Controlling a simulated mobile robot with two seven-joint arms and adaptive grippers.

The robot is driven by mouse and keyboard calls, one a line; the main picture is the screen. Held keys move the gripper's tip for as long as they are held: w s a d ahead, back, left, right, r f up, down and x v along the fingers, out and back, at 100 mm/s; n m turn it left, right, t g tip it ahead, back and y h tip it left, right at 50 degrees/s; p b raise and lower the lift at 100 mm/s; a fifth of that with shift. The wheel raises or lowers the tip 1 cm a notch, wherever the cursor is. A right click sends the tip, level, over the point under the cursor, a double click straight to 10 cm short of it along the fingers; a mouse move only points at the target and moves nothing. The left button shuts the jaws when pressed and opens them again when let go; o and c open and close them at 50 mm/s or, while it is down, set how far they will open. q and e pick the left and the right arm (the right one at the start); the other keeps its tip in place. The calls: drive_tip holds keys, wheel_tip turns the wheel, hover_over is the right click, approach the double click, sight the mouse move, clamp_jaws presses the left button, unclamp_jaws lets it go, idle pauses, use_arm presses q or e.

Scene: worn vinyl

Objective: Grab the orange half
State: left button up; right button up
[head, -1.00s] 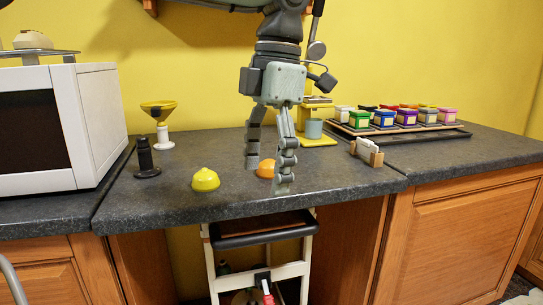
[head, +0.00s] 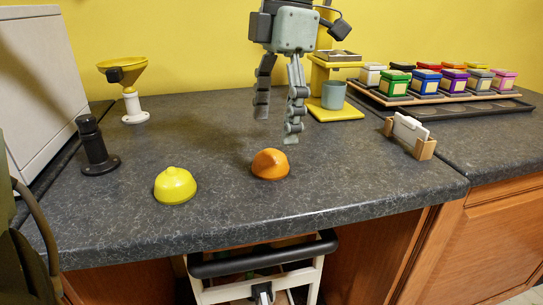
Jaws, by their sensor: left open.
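The orange half (head: 270,164) sits dome up on the dark grey counter (head: 330,190), near the middle of the head view. My left gripper (head: 276,125) hangs pointing down, its two jointed fingers spread open and empty. In the picture its fingertips are just above the orange half, apart from it. The gripper appears to be behind or above the fruit; the exact height is hard to tell. My right gripper is not clearly in view.
A yellow lemon half (head: 175,186) sits left of the orange half. A black tamper (head: 97,146) and a yellow funnel on a stand (head: 128,88) are farther left. A card holder (head: 410,136), a yellow stand with a grey cup (head: 333,95) and a tray of colored boxes (head: 440,97) are right.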

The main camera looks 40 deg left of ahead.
sight(271, 151)
use_arm(q)
drive_tip(key=f, duration=0.6)
drive_tip(key=shift+s+a+f+p, duration=0.1)
drive_tip(key=shift+a+f+p, duration=0.05)
drive_tip(key=shift+a+p, duration=0.15)
use_arm(e)
drive_tip(key=shift+s+f, duration=0.4)
drive_tip(key=shift+f, duration=0.45)
use_arm(q)
drive_tip(key=shift+c, duration=0.3)
drive_tip(key=c, duration=1.2)
